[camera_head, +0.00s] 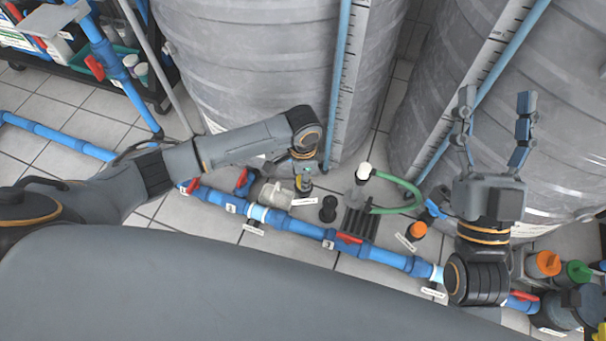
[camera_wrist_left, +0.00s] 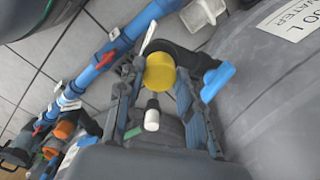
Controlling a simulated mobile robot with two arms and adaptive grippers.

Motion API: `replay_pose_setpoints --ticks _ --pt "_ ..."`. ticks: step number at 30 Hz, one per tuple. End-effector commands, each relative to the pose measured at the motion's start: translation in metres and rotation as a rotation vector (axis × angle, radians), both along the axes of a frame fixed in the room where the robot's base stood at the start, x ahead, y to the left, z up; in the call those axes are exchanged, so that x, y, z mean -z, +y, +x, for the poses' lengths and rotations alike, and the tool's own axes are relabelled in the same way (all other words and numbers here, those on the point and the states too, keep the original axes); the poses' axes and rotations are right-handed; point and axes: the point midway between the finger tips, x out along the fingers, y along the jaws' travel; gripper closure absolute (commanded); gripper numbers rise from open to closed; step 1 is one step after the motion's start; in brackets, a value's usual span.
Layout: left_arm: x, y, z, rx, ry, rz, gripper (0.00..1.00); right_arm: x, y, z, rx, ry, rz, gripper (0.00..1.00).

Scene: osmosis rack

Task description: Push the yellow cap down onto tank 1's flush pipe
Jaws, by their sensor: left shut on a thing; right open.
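The yellow cap (camera_wrist_left: 160,72) sits between the fingers of my left gripper (camera_wrist_left: 158,88) in the left wrist view, and the gripper is shut on it. A dark pipe with an elbow (camera_wrist_left: 185,52) shows right behind the cap, beside a blue handle (camera_wrist_left: 218,82). I cannot tell whether the cap touches or covers the pipe's end. In the head view my left gripper (camera_head: 304,180) points down near the left tank (camera_head: 260,70), and its wrist hides most of the cap and pipe. My right gripper (camera_head: 497,102) is open and empty, raised in front of the right tank (camera_head: 440,90).
A blue pipe (camera_head: 300,226) with red valve handles runs along the floor. A black drain grate (camera_head: 360,224), a green hose (camera_head: 411,187) and an orange-capped bottle (camera_head: 417,230) stand between the arms.

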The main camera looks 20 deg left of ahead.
Motion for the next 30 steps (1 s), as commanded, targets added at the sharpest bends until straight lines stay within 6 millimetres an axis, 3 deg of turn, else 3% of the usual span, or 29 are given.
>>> replay_pose_setpoints --ticks 10,30 --pt "-0.001 0.000 0.000 0.000 0.000 0.000 0.81 -0.002 0.000 0.002 0.000 0.004 -0.003 0.37" --pt "-0.001 0.000 0.000 0.000 0.000 0.000 0.81 0.020 0.001 0.013 0.007 0.133 -0.037 0.37"
